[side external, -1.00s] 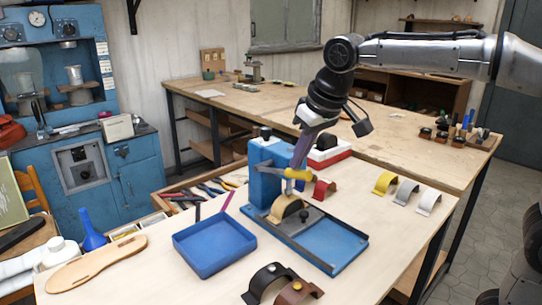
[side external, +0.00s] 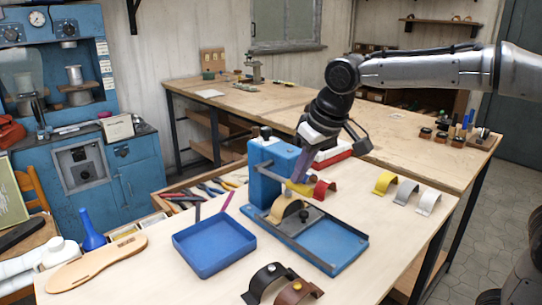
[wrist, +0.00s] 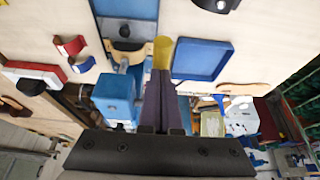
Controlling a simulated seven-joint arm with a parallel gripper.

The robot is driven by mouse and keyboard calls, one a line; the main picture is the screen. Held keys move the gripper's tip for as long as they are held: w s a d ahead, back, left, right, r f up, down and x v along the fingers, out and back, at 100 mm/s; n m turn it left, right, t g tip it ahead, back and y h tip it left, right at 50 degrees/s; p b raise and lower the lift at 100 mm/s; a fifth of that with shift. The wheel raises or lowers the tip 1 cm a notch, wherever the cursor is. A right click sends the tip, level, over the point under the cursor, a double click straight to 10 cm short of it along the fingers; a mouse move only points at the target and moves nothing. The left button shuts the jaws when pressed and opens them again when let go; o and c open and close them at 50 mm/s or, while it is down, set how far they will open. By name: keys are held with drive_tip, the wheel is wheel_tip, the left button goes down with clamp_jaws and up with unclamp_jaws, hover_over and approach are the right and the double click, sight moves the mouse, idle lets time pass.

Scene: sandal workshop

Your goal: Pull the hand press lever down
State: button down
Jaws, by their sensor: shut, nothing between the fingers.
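The blue hand press (side external: 268,190) stands on the near table; its body also shows in the wrist view (wrist: 112,97). Its lever has a yellow handle (side external: 300,187), which slopes low over the press base. In the wrist view the handle (wrist: 162,48) lies just beyond my fingertips. My gripper (side external: 297,178) is shut and empty, with its purple fingers on or just above the handle. I cannot tell exact contact. A yellow curved strap (side external: 284,209) sits on the press base under the lever.
A blue tray (side external: 214,246) stands left of the press. A red strap piece (side external: 322,190) is close behind the handle. Yellow, grey and white straps (side external: 406,190) lie to the right, and dark and brown ones (side external: 284,286) in front.

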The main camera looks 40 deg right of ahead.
drive_tip(key=shift+f, duration=0.5)
drive_tip(key=shift+r, duration=0.2)
drive_tip(key=w+r, duration=0.3)
drive_tip(key=r, duration=0.9)
drive_tip(key=shift+w, duration=0.15)
